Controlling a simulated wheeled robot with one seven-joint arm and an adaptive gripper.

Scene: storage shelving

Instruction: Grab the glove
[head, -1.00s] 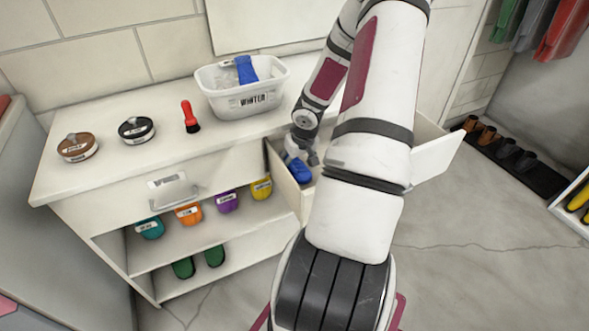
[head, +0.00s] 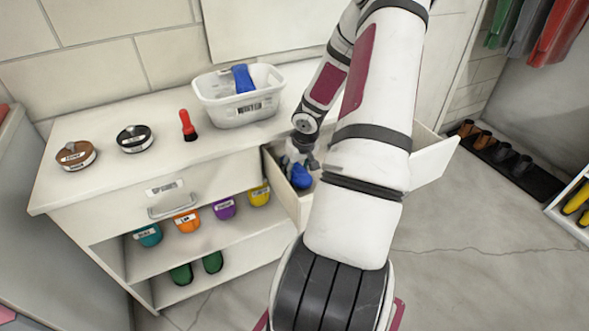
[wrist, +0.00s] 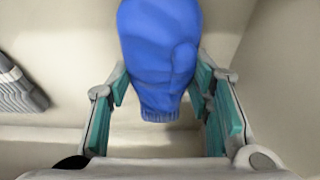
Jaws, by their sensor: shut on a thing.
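A blue glove (wrist: 160,55) lies between the two fingers of my gripper (wrist: 160,100) in the wrist view, its ribbed cuff toward the palm. In the head view the blue glove (head: 301,177) shows inside the open drawer (head: 283,190), under my gripper (head: 302,160). My gripper is shut on the glove. My arm hides the right part of the drawer.
A grey ribbed item (wrist: 20,88) lies left of my gripper. Drawer walls stand close around it. On the cabinet top (head: 100,185) are two round tins (head: 76,155) (head: 135,138) and a red brush (head: 187,125). Shelves below hold several colored items.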

